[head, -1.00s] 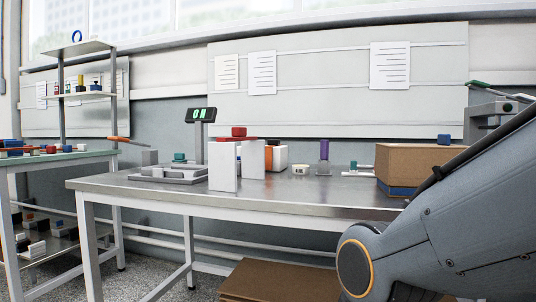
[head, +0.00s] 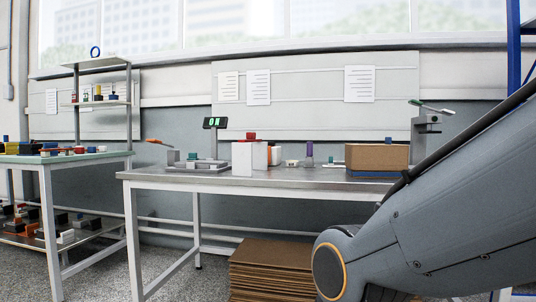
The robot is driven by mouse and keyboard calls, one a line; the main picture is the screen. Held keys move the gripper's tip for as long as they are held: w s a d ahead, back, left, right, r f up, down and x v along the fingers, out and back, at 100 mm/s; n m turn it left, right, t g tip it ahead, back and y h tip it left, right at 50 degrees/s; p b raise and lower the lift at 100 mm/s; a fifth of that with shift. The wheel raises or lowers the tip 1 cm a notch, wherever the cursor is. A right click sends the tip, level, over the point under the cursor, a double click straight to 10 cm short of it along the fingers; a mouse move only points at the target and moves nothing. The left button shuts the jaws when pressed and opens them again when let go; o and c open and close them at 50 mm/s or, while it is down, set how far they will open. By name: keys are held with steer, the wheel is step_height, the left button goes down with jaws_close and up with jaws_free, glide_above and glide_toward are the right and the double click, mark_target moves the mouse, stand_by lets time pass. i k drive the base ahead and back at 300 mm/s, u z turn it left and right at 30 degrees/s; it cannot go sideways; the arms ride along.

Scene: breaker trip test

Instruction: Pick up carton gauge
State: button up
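No thing in the head view is clearly marked as the carton gauge, and I cannot tell which it is. On the steel bench (head: 290,184) stands a white upright block (head: 243,158) with a red piece (head: 251,136) on top. A brown carton-like box (head: 377,157) on a blue base stands at the bench's right, with a small blue piece (head: 388,140) on top. A purple upright piece (head: 309,150) stands between them. My gripper is out of view; only my grey arm shows at the right, in front of the bench's right end.
A scale-like device with a lit display (head: 215,123) stands at the bench's left. A green-topped table (head: 75,157) with small parts is further left. Flat cardboard (head: 268,268) is stacked under the bench. A blue upright (head: 514,55) is at right. Floor is open between the tables.

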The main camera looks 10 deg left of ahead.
mark_target(250, 153)
steer(key=u, duration=0.6)
steer(key=i, duration=0.55)
steer(key=u, duration=0.85)
steer(key=i, duration=1.35)
steer(key=z, duration=1)
steer(key=i, duration=0.45)
steer(key=z, duration=0.4)
